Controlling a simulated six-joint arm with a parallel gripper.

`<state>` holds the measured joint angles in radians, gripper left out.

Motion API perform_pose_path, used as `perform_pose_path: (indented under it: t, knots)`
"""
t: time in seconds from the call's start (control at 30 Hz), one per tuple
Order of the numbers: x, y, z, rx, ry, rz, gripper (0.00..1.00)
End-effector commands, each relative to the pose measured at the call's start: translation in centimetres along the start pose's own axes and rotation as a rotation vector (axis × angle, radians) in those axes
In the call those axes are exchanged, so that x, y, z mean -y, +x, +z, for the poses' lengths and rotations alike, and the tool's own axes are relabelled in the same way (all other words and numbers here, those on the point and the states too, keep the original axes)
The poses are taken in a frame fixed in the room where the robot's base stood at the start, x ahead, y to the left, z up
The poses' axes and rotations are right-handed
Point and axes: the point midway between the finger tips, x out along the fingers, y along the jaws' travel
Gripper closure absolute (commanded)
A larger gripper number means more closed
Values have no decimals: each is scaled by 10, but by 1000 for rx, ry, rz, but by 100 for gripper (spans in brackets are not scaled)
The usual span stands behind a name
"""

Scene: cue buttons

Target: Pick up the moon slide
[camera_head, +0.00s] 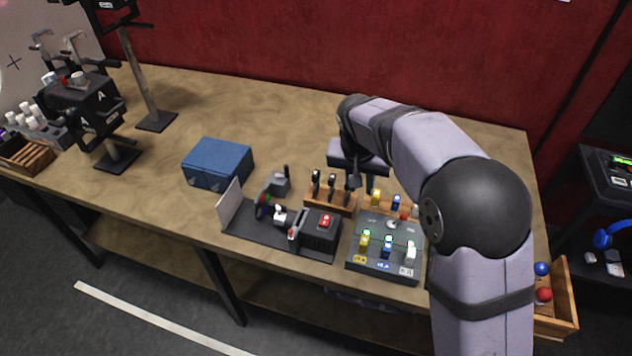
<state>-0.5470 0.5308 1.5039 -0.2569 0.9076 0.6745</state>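Several dark upright slides stand in a small wooden rack (331,204) near the front edge of the table. One slide is at the left (316,183), one in the middle (331,184) and one at the right (347,193). Their pictures are too small to read, so I cannot tell which is the moon slide. My gripper (362,184) hangs pointing down just right of the rack, close to the right slide. Its fingers look apart, with nothing visible between them. Whether it touches a slide cannot be told.
A grey button panel (355,262) with yellow, blue and white pegs stands right of a black projector-like device (321,245) with a red button and a white screen (231,204). A blue box (217,163) lies to the left. A wooden tray (556,322) holds coloured balls.

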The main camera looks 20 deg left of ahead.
Motion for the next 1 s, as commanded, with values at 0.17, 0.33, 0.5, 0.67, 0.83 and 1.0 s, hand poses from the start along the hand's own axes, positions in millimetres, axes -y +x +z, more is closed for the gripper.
perform_pose_path:
  t: [0.17, 0.33, 0.5, 0.67, 0.83, 1.0]
  knots:
    - [77, -8, -16, -65, 6, -33, 78]
    - [114, -13, -20, -97, 18, -54, 78]
    - [124, -15, -20, -106, 23, -61, 78]
    - [124, -9, -21, -104, 23, -59, 78]
    - [124, 4, -23, -103, 24, -59, 78]
    - [124, 7, -24, -105, 24, -61, 78]
